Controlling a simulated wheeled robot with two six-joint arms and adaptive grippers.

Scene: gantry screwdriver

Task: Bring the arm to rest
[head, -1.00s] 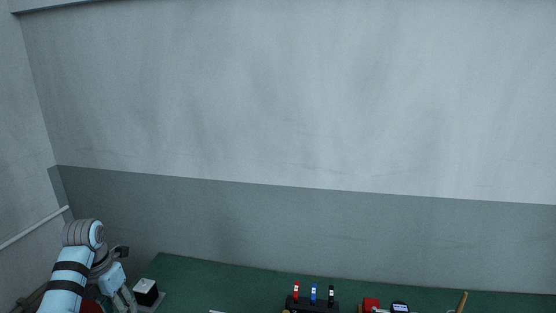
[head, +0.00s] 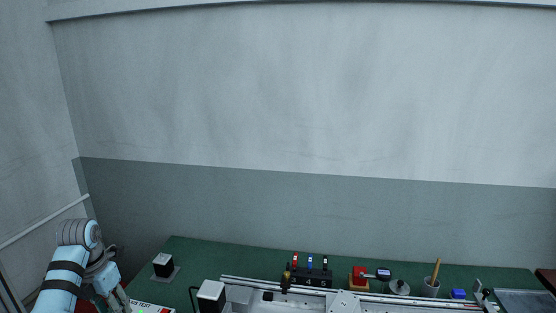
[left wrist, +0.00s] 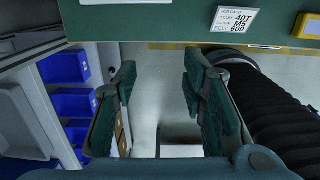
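My left arm comes in at the lower left of the head view, and its gripper (head: 118,301) is near the left end of the green bench (head: 205,252), partly cut off by the bottom edge. In the left wrist view the two teal fingers of this gripper (left wrist: 160,100) stand apart with nothing between them. Past them lie the pale floor and the bench's front edge. My right gripper is in neither view.
A gantry (head: 300,288) with a rail runs along the bench. Behind it are a black rack (head: 312,279) of coloured-top items, a red gauge (head: 360,275) and a cup (head: 430,288). Blue bins (left wrist: 72,102) and a black ribbed hose (left wrist: 275,115) flank the fingers in the wrist view.

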